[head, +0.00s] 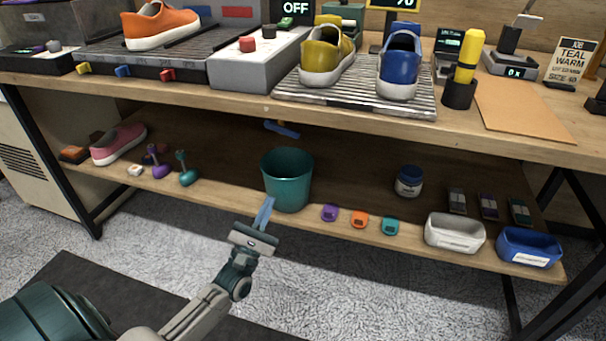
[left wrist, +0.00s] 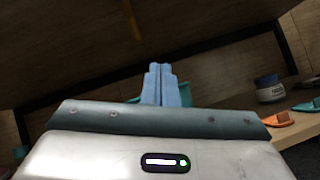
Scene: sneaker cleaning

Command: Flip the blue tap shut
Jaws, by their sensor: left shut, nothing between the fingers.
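A blue tap lever (head: 282,128) hangs under the front edge of the table top, above a teal bucket (head: 287,180) on the lower shelf. It lies roughly level, tilted slightly down to the right. My left gripper (head: 266,204) is shut and empty, in front of the bucket's lower left side and well below the lever. In the left wrist view the blue fingers (left wrist: 160,84) are pressed together, with parts of the teal bucket (left wrist: 186,95) showing behind them. The lever is not clear in that view. My right gripper is not in view.
Small yellow, blue (head: 123,71) and red knobs line the tray front above. Purple, orange and teal items (head: 359,219) lie right of the bucket. A blue-lidded jar (head: 409,181) stands further back. The table edge (head: 200,98) overhangs the shelf.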

